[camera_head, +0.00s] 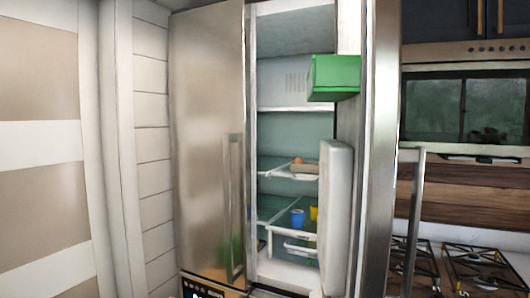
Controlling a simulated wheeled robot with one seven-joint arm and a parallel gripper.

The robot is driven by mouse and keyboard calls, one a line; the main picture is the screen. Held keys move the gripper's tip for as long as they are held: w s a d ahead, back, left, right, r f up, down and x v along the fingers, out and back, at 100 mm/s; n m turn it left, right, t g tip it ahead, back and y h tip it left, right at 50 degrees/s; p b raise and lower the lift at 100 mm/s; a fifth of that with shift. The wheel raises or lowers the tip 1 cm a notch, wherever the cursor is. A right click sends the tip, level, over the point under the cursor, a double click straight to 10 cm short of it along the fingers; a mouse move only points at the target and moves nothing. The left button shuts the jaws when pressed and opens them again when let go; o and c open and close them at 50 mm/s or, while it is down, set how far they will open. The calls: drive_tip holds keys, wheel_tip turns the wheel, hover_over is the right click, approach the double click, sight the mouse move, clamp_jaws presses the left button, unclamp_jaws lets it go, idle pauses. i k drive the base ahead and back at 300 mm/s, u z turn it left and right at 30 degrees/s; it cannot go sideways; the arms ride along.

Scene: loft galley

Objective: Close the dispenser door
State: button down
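A steel refrigerator stands in the middle of the view. Its left door (205,130) looks shut, with a vertical handle (232,205). Its right door (380,130) stands wide open toward me, seen nearly edge-on, with its handle (412,215) on the right. A white panel (337,215) stands out from the inner side of the open door; I cannot tell whether it is the dispenser door. A green box-like piece (333,77) sits above it. A dark control strip (205,289) shows at the bottom edge. My gripper is not in view.
Inside the fridge are glass shelves, a blue cup (297,217), a yellow item (314,213), a tray (303,170) with food and a white basket (292,240). A gas stove (470,270) and an oven or microwave (465,105) are at right. A pale wall (40,150) is at left.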

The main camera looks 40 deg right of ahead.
sight(359, 167)
drive_tip(key=u, duration=1.15)
drive_tip(key=k, duration=1.4)
drive_tip(key=z, duration=2)
drive_tip(key=i, duration=0.4)
drive_tip(key=k, duration=0.9)
drive_tip(key=u, duration=0.8)
drive_tip(key=i, duration=0.7)
drive_tip(key=z, duration=0.55)
